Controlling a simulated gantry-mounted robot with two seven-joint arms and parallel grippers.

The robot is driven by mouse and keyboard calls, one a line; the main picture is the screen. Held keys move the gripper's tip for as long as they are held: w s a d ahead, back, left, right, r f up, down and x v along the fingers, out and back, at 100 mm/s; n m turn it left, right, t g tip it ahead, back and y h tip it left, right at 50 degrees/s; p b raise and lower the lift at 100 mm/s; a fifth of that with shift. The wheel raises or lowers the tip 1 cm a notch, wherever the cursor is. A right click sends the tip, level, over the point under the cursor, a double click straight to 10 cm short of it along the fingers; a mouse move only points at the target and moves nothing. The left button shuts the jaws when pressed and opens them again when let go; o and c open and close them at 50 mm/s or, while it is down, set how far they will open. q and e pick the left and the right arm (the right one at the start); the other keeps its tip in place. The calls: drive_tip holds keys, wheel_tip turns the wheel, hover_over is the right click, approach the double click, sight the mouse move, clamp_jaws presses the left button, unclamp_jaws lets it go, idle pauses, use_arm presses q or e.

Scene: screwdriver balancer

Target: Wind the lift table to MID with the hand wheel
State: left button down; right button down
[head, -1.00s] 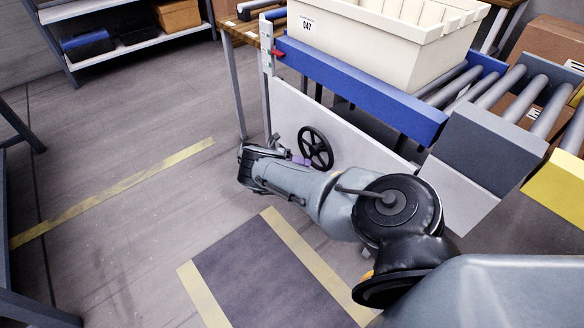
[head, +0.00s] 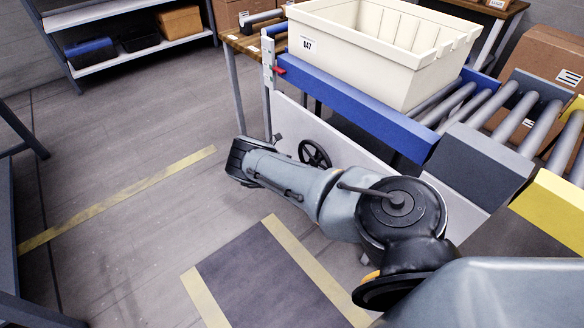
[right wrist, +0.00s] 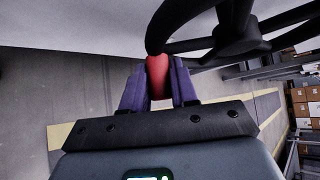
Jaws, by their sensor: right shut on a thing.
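The black hand wheel (head: 314,153) is on the white side panel of the lift table (head: 350,95), partly hidden by my right arm. In the right wrist view the wheel's rim and spokes (right wrist: 238,30) fill the top. My right gripper (right wrist: 158,82) has its purple fingers shut on the red handle (right wrist: 158,72) by the wheel's rim. In the head view those fingers are hidden behind my wrist. A red pointer (head: 279,70) sits against the upright scale (head: 268,58) at the table's corner; its marks are too small to read. My left gripper is out of view.
A cream tote (head: 375,50) labelled 047 stands on the lift table. A roller conveyor (head: 520,105) and a yellow block (head: 556,205) are at the right. A shelf (head: 110,15) stands at the back left. The floor (head: 120,240) left of my arm is clear.

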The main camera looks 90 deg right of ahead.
drive_tip(key=c, duration=1.1)
unclamp_jaws()
drive_tip(key=shift+o, duration=0.7)
drive_tip(key=shift+d, duration=0.1)
drive_tip(key=shift+w+r, duration=0.3)
drive_tip(key=shift+w, duration=0.1)
drive_tip(key=v, duration=0.9)
drive_tip(key=shift+w+r+p, duration=0.2)
drive_tip(key=shift+w+p, duration=0.15)
drive_tip(key=shift+p, duration=0.1)
